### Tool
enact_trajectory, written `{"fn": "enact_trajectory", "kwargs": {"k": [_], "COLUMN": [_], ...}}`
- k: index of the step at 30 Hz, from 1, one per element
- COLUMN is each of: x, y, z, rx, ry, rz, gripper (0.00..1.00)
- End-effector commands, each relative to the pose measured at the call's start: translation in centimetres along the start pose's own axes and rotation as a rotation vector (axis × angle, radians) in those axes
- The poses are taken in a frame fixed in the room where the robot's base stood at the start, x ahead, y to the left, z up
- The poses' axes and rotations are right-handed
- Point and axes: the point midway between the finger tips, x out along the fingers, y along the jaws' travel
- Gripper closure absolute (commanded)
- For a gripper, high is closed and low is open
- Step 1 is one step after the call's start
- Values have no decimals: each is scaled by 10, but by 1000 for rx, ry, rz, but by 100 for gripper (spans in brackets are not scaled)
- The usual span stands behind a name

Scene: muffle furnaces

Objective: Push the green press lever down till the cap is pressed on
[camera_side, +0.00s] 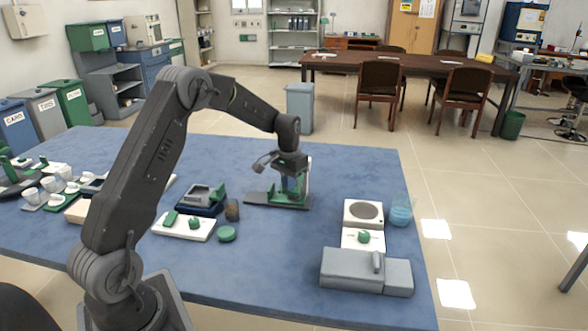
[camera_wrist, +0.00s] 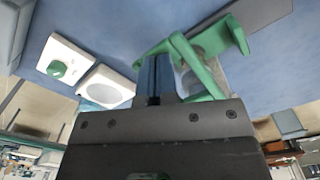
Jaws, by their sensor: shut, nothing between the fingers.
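The press, a green frame (camera_side: 291,198) on a dark base plate (camera_side: 258,198), stands near the table's far edge. My gripper (camera_side: 291,181) is shut, points down and is right at the press, hiding much of it. In the wrist view my shut fingers (camera_wrist: 156,77) are beside the green lever and frame (camera_wrist: 197,62), overlapping them in the picture. I cannot tell whether they touch the lever. A pale, clear round part (camera_wrist: 188,80) shows behind the green arms. The cap and how it sits cannot be made out.
The blue table (camera_side: 290,255) also holds a white plate with a green piece (camera_side: 183,225), a green disc (camera_side: 227,234), a brown cylinder (camera_side: 232,210), a white scale-like device (camera_side: 363,213), a grey box (camera_side: 352,270) and a blue-filled beaker (camera_side: 401,214). The table's middle is clear.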

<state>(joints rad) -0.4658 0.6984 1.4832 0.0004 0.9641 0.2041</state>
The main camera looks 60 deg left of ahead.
Motion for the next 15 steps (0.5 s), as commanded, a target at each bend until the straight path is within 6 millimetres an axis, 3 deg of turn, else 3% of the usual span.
{"fn": "enact_trajectory", "kwargs": {"k": [15], "x": [-36], "y": [0], "z": [-1], "rx": [0], "ry": [6], "rz": [-1], "gripper": [100]}}
